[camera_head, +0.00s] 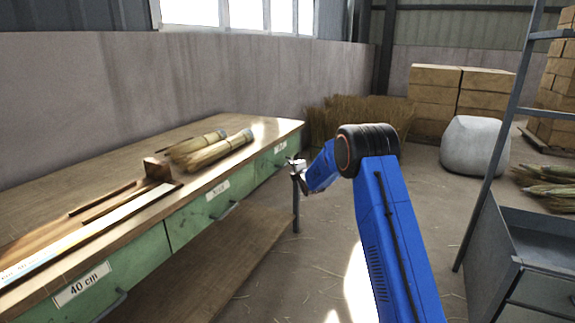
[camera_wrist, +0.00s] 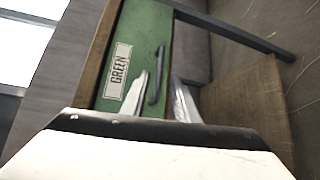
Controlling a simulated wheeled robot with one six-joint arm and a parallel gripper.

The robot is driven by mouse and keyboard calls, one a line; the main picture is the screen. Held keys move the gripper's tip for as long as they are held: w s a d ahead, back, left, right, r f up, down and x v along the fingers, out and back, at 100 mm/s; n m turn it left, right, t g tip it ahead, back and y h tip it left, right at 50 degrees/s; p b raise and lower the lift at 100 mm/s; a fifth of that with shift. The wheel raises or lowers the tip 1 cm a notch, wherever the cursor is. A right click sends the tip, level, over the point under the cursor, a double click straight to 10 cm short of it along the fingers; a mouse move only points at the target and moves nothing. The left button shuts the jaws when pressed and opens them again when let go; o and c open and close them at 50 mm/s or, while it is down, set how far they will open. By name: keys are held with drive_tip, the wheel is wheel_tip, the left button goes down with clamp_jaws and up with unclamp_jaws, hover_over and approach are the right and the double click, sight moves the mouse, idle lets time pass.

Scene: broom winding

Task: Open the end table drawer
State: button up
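The long wooden table (camera_head: 120,150) has a row of green drawers along its front. The end drawer (camera_head: 262,168) is at the table's far end and looks shut. In the wrist view its green front (camera_wrist: 150,28) carries a white label (camera_wrist: 118,70) reading "GREEN" and a dark bar handle (camera_wrist: 157,62). My gripper (camera_head: 296,164) is beside this drawer front in the head view. In the wrist view my gripper (camera_wrist: 161,76) is open, with one finger on each side of the handle as seen. I cannot tell whether the fingers touch it.
Two straw brush bundles (camera_head: 212,150) and a wooden block (camera_head: 158,168) lie on the tabletop. A dark table leg (camera_head: 296,205) stands below the end drawer. A lower wooden shelf (camera_head: 215,262) runs underneath. A metal rack (camera_head: 490,150) stands at right.

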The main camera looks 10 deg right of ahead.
drive_tip(key=w, duration=0.5)
drive_tip(key=w+a+f, duration=0.1)
drive_tip(key=w, duration=0.1)
drive_tip(key=shift+w+a, duration=0.1)
drive_tip(key=shift+w, duration=0.2)
clamp_jaws()
